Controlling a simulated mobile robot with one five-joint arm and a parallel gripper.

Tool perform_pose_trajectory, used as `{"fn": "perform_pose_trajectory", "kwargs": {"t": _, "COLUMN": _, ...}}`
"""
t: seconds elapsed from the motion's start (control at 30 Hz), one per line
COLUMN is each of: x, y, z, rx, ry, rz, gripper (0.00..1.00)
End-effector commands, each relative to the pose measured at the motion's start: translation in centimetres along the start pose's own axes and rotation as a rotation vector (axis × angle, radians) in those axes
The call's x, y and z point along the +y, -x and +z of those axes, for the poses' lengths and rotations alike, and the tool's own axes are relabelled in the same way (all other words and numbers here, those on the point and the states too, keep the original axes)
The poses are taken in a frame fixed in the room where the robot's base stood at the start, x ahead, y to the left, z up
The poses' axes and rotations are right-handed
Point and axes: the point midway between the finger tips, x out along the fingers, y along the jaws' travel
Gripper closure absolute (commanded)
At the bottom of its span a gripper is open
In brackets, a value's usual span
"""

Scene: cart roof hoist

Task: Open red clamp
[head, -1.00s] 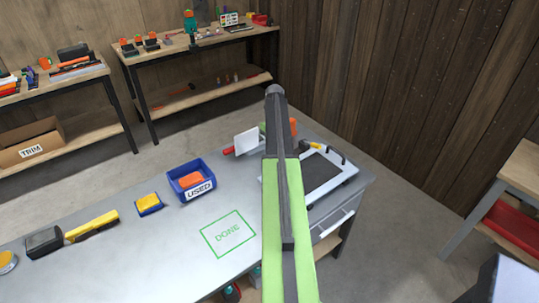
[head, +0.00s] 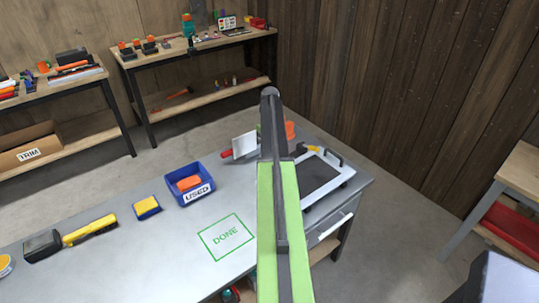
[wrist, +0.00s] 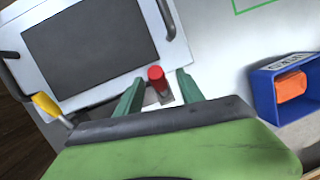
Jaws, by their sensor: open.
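The red clamp (wrist: 156,77) shows in the wrist view as a red cylindrical end on a small grey metal piece, beside the framed screen's lower edge. My gripper (wrist: 158,92) is open, with one green finger on each side of the red end. I cannot tell whether either finger touches it. The framed screen (wrist: 90,42) is a white frame with a dark panel and black handles; it also shows in the head view (head: 322,176). In the head view my arm hides the gripper and the area around it.
A blue USED bin (head: 203,172) with an orange block (head: 188,183) stands on the grey bench, left of my arm. A yellow-handled part (wrist: 44,103) is at the frame's edge. A white plate with a red handle (head: 226,154) is behind. The green DONE square (head: 226,237) is empty.

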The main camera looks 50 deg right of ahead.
Motion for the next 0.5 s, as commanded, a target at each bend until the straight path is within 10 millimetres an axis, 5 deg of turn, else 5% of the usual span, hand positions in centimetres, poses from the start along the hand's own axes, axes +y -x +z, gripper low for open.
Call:
{"fn": "perform_pose_trajectory", "kwargs": {"t": 0.27, "x": 0.0, "y": 2.8, "z": 0.1, "rx": -0.001, "ry": 0.0, "rz": 0.001, "gripper": 0.55}}
{"fn": "perform_pose_trajectory", "kwargs": {"t": 0.5, "x": -0.1, "y": 8.4, "z": 0.1, "rx": 0.0, "ry": -0.001, "rz": 0.0, "gripper": 0.55}}
